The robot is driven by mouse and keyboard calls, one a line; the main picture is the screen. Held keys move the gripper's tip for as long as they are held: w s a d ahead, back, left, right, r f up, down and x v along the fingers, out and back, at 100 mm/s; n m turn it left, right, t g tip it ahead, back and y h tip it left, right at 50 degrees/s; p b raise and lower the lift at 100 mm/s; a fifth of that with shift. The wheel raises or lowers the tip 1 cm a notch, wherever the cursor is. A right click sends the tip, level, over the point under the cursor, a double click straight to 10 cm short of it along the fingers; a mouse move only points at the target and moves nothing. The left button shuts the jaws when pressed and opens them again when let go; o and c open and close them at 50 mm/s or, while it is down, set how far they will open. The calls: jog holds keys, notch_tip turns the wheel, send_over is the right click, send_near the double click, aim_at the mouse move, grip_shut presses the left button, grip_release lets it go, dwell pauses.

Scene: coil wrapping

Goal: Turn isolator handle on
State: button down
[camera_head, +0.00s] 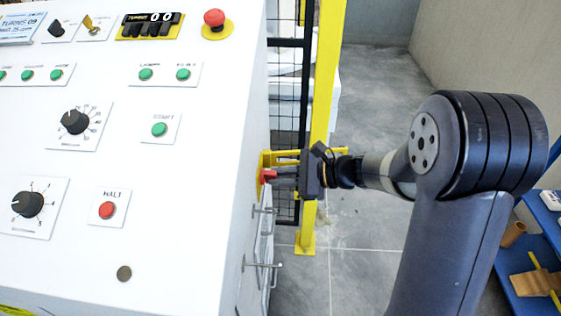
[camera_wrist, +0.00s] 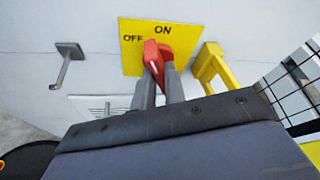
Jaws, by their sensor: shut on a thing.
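The isolator handle (camera_wrist: 152,54) is red with a white line and sits on a yellow plate (camera_wrist: 129,63) marked OFF at the left and ON at the top. In the wrist view it points up, leaning slightly left of the ON label. My gripper (camera_wrist: 158,75) is shut on the handle, with a grey finger on each side. In the head view my gripper (camera_head: 284,174) reaches the right side of the white cabinet, where the red handle (camera_head: 267,175) shows at its tips. The plate is mostly hidden there.
A yellow bracket (camera_wrist: 209,69) sticks out just right of the plate. A grey metal handle (camera_wrist: 67,62) stands off the cabinet at the left. A yellow post (camera_head: 322,110) and black mesh fence (camera_head: 288,90) stand close behind my gripper. A blue shelf (camera_head: 545,215) is at the right.

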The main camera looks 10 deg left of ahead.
jog(key=m+g+p, duration=0.1)
jog(key=p, duration=0.2)
jog(key=m+g+p, duration=0.1)
jog(key=m+p, duration=0.1)
jog(key=p, duration=0.1)
jog(key=shift+w+r+g, duration=0.1)
jog(key=shift+w+g, duration=0.1)
jog(key=shift+g, duration=0.1)
jog(key=shift+p, duration=0.3)
jog(key=c, duration=1.5)
grip_release()
jog(key=shift+o, duration=0.2)
jog(key=v, duration=1)
jog(key=shift+d+r+b, duration=0.2)
jog(key=shift+d+b, duration=0.15)
